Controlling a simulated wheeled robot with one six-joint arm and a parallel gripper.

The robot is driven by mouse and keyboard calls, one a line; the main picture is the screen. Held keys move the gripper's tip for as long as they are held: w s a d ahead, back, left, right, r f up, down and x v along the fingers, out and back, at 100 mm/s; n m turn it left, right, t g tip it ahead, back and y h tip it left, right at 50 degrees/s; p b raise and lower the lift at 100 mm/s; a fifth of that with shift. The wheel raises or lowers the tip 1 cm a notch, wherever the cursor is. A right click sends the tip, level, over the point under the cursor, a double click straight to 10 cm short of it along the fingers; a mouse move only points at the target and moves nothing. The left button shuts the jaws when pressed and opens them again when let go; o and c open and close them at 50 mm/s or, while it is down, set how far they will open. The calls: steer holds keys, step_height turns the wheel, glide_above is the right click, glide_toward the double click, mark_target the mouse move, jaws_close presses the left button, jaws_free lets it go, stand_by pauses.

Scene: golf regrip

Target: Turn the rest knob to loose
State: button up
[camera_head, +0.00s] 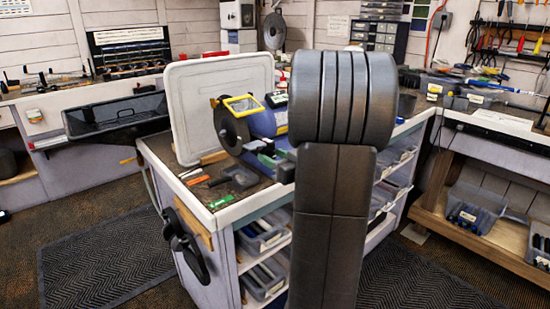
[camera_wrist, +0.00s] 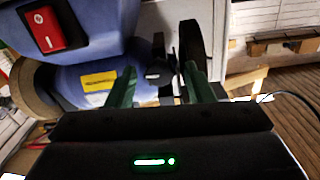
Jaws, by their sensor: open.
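The blue bench grinder (camera_head: 264,124) stands on the bench, partly hidden behind my arm. In the wrist view, its blue body (camera_wrist: 95,82) fills the left side, with a red switch (camera_wrist: 45,28) and a yellow label. My gripper (camera_wrist: 160,82) is open, its two green fingers pointing at the grinder. Between them is a small dark part with a pale end (camera_wrist: 153,73), which looks like the rest knob. I cannot tell whether the fingers touch it, nor its setting. A dark wheel (camera_wrist: 190,45) stands just behind the right finger.
A large white board (camera_head: 215,95) stands upright behind the grinder. Orange (camera_head: 196,181) and green (camera_head: 220,202) tools lie near the bench's front edge. Bins (camera_head: 262,240) fill shelves below. A dark cable (camera_wrist: 290,96) runs at the right in the wrist view.

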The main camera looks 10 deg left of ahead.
steer(key=shift+c, duration=0.2)
steer(key=c, duration=0.9)
steer(key=shift+f+n+b, duration=0.25)
steer(key=shift+n+b, duration=0.45)
steer(key=shift+b, duration=0.25)
steer(key=shift+c, duration=0.2)
steer(key=shift+r+n+b, duration=0.2)
steer(key=shift+n+b, duration=0.4)
steer(key=shift+n, duration=0.3)
steer(key=o, duration=1)
steer(key=shift+s+d, duration=0.1)
steer(key=v, duration=1.3)
steer(key=shift+s+d+p, duration=0.2)
steer(key=shift+p, duration=0.1)
